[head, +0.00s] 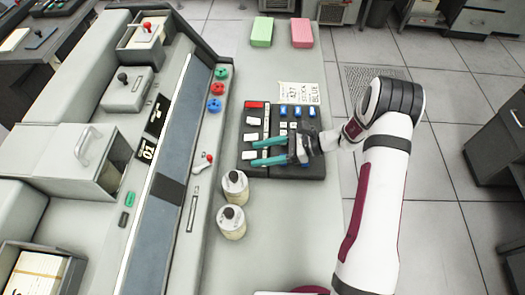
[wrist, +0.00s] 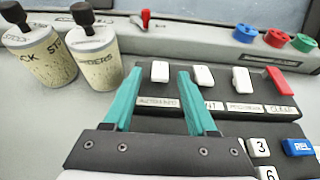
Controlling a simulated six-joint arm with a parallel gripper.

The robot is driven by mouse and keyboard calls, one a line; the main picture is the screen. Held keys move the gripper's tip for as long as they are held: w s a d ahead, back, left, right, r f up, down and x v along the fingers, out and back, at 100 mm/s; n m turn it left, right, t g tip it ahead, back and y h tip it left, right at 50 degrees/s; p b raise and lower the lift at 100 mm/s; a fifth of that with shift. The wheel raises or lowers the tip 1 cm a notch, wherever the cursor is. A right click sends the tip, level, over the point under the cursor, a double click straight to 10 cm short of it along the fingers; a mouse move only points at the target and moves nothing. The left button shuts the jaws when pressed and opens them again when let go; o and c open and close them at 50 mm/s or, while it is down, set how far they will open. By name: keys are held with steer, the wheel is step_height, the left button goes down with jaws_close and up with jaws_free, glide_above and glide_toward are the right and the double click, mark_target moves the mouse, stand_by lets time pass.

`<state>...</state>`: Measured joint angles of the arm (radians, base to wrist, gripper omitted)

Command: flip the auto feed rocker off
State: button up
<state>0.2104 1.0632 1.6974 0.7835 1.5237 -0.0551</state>
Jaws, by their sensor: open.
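The auto feed rocker (wrist: 160,72) is a white switch at the left end of a row on a dark control panel (wrist: 225,82). Its label (wrist: 157,104) sits just below it, partly blurred. My gripper (wrist: 159,80) is open, with one teal finger on each side of the rocker in the wrist view. I cannot tell whether either finger touches it, or which way it is tilted. In the head view my gripper (head: 254,153) reaches over the panel from the right, and the rocker (head: 249,155) shows between the fingertips.
Two more white rockers (wrist: 203,76) and a red clear rocker (wrist: 281,81) continue the row. Blue and white keys (head: 284,112) lie beside it. Two stamp canisters (head: 235,186) with black knobs stand close by. Red, green and blue knobs (head: 216,88) line the raised ledge behind.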

jaws_close()
steer(key=shift+d+f+y, duration=0.1)
steer(key=shift+f+y, duration=0.05)
steer(key=shift+y, duration=0.55)
jaws_free()
